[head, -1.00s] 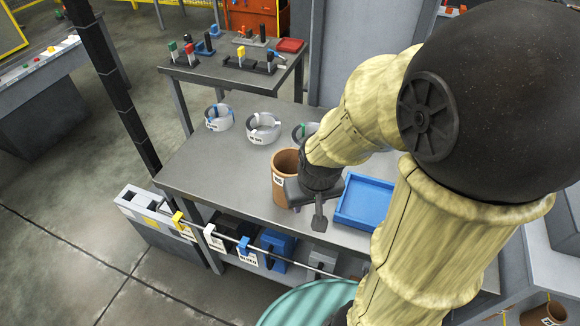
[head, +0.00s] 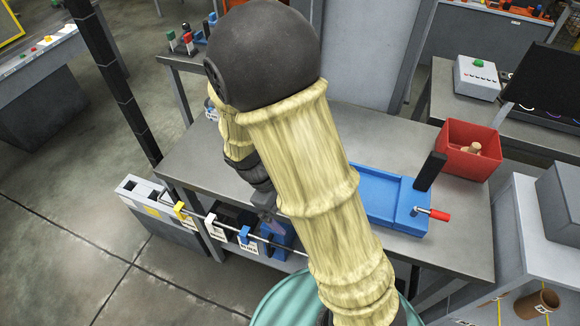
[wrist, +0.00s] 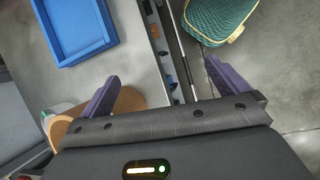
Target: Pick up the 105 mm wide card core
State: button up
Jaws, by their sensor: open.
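A brown card core (wrist: 130,101) shows at the lower left of the wrist view, partly covered by my left-hand finger and the gripper body. In the head view my arm hides its place on the bench. My gripper (wrist: 158,72) is open and empty, its two purple fingers wide apart. The left-hand finger overlaps the core in the wrist view; I cannot tell whether they touch. The other finger is over the floor side, past the bench edge. Another brown core (head: 537,300) is at the lower right of the head view, away from the gripper. I cannot read any width.
A blue tray (wrist: 72,25) lies on the bench (head: 205,160), with a red bin (head: 468,150) at its right end. Coloured clips hang on a rail along the front edge, near a blue box (head: 277,236).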

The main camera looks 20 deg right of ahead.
jog(key=w+a+r+n+t+h+p, duration=0.1)
jog(key=w+a+r+n+t+h, duration=0.1)
jog(key=w+a+n+t+h, duration=0.5)
jog(key=a+n+t+h, duration=0.2)
jog(key=a+n+h, duration=0.2)
jog(key=a+n, duration=0.1)
jog(key=shift+a+n+t+h+p, duration=0.15)
jog(key=shift+n+t+h+p, duration=0.2)
jog(key=shift+n, duration=0.55)
jog(key=p+x, duration=0.4)
jog(key=x, duration=0.8)
jog(key=shift+f, duration=0.15)
